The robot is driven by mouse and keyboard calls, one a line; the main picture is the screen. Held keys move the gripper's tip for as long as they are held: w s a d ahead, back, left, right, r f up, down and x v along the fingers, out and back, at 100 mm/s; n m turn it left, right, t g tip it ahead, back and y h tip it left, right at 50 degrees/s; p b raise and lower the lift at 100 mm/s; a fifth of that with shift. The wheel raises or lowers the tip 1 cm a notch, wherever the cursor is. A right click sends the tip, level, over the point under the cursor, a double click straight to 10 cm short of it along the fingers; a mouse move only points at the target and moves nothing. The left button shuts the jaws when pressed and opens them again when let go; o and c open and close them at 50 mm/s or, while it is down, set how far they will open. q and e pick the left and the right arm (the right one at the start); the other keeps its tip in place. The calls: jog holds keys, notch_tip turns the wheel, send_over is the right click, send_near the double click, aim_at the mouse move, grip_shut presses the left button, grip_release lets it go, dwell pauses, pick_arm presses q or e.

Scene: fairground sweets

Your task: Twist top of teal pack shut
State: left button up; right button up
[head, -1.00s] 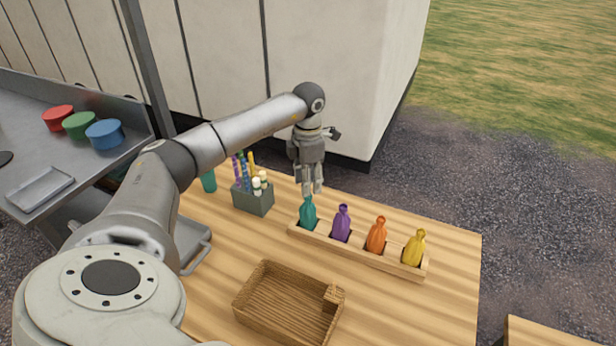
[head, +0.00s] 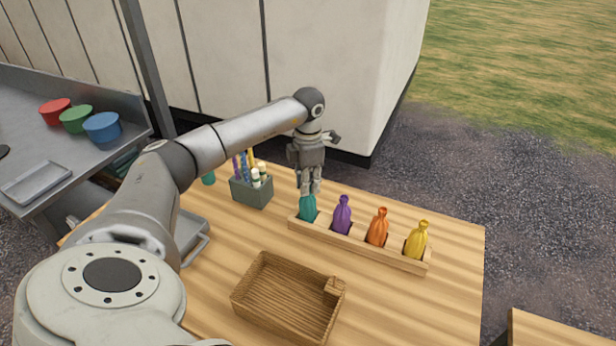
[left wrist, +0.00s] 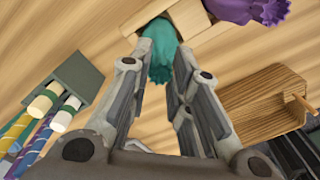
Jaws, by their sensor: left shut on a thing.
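The teal pack (head: 307,209) stands in the leftmost slot of a wooden rack (head: 360,250). My left gripper (head: 309,192) points down over it, its fingers shut on the pack's top. In the left wrist view the teal pack (left wrist: 160,45) shows between the two fingers (left wrist: 160,78), its neck gathered there. The fingers hide part of the top in the head view. The purple pack (head: 342,214), orange pack (head: 378,226) and yellow pack (head: 417,240) stand upright in the same rack with their tops gathered. My right gripper is in no view.
A grey holder (head: 252,193) with striped sticks and white-ended tubes stands left of the rack. A wooden basket (head: 262,310) sits in front. Red, green and blue tubs (head: 102,127) stand on the metal counter at left. The table's right part is clear.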

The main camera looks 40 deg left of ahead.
pick_arm(q)
jog(key=m, duration=0.2)
jog(key=shift+m, duration=0.3)
jog(key=m+b, duration=0.1)
jog(key=m, duration=0.8)
jog(key=shift+b, duration=0.3)
jog(key=m, duration=0.3)
jog(key=o, duration=0.7)
